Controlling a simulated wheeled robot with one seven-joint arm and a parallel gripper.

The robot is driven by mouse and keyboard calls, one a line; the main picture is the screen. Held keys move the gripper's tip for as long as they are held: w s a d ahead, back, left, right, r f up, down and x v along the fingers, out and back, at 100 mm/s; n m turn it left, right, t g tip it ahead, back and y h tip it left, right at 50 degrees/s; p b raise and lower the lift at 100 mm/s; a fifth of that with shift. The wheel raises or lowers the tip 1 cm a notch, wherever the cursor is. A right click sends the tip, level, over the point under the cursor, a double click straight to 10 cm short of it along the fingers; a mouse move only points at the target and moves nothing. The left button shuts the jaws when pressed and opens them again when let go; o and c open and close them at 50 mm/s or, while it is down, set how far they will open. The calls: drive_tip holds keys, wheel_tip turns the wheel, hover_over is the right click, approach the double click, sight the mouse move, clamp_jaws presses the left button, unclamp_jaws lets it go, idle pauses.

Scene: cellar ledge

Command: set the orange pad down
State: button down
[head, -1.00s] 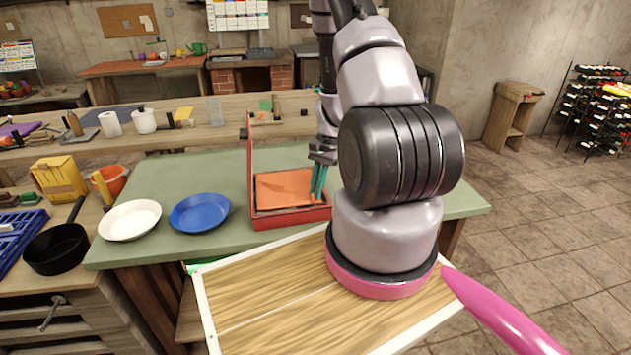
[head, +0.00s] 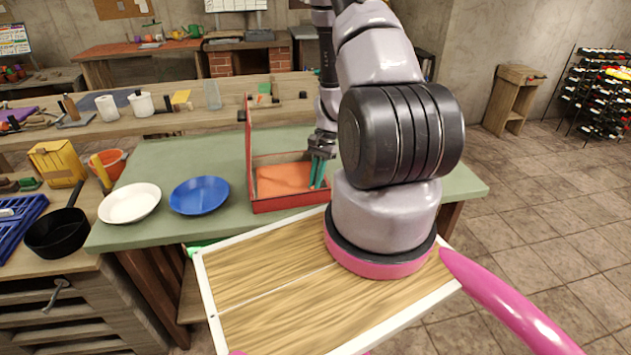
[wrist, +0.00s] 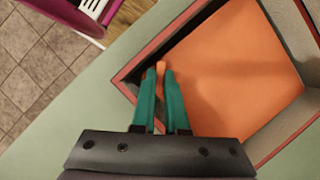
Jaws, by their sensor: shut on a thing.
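The orange pad (head: 284,181) is flat inside the open red box (head: 290,204), below its rim; it fills much of the wrist view (wrist: 230,75). Grey inner walls show around it. My gripper (head: 317,186) points down at the box's right side. In the wrist view my teal fingers (wrist: 162,72) are shut on a small orange piece at the pad's edge, near one box wall. Whether the pad's underside rests fully on the box floor is hidden.
The box's lid (head: 249,140) stands upright on its left side. The box sits on a green table (head: 160,170), with a blue plate (head: 199,195) and white plate (head: 129,203) to the left. The table right of the box is clear.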

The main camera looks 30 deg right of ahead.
drive_tip(key=shift+f, duration=0.55)
drive_tip(key=c, duration=0.9)
unclamp_jaws()
drive_tip(key=shift+o, duration=0.2)
drive_tip(key=shift+r, duration=0.1)
